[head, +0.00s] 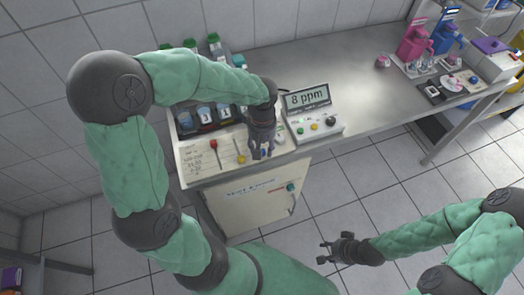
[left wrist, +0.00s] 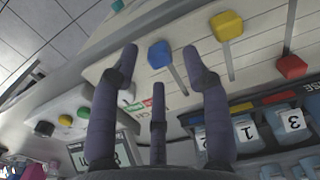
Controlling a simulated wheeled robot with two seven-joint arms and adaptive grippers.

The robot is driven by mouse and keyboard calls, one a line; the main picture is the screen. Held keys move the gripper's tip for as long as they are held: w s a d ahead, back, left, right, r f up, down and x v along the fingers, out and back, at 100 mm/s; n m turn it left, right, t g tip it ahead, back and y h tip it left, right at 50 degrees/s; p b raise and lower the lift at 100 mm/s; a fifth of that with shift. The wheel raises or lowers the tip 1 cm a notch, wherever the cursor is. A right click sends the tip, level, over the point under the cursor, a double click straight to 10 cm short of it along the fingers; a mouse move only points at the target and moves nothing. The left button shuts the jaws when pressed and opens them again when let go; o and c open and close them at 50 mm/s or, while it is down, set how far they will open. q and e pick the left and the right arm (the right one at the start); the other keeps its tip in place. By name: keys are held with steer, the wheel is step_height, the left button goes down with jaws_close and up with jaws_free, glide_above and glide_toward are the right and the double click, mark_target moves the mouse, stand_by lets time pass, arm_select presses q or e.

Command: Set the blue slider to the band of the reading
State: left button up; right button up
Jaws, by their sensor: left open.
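The blue slider (left wrist: 160,54) has a blue knob on a thin grey stem over the pale panel (left wrist: 190,70). In the left wrist view it lies between the fingertips of my left gripper (left wrist: 160,52), with a gap on each side. In the head view my left gripper (head: 262,153) points down over the panel's right part and mostly covers the blue knob. The left gripper is open. The reading display (head: 306,97) shows "8 ppm". Band labels (head: 191,163) are printed at the panel's left; most are too small to read. My right gripper (head: 324,251) is open and empty above the floor.
A yellow slider (head: 241,159) and a red slider (head: 213,144) stand left of the blue one. Numbered cartridges (head: 204,116) sit behind the panel. A box with coloured buttons (head: 316,127) is to the right. The counter's middle (head: 365,85) is clear.

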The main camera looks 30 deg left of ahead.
arm_select(q)
steer(key=shift+f, duration=1.1)
jaws_close()
steer(key=shift+a, duration=0.1)
steer(key=shift+w+a, duration=0.7)
steer(key=shift+a, duration=0.1)
jaws_free()
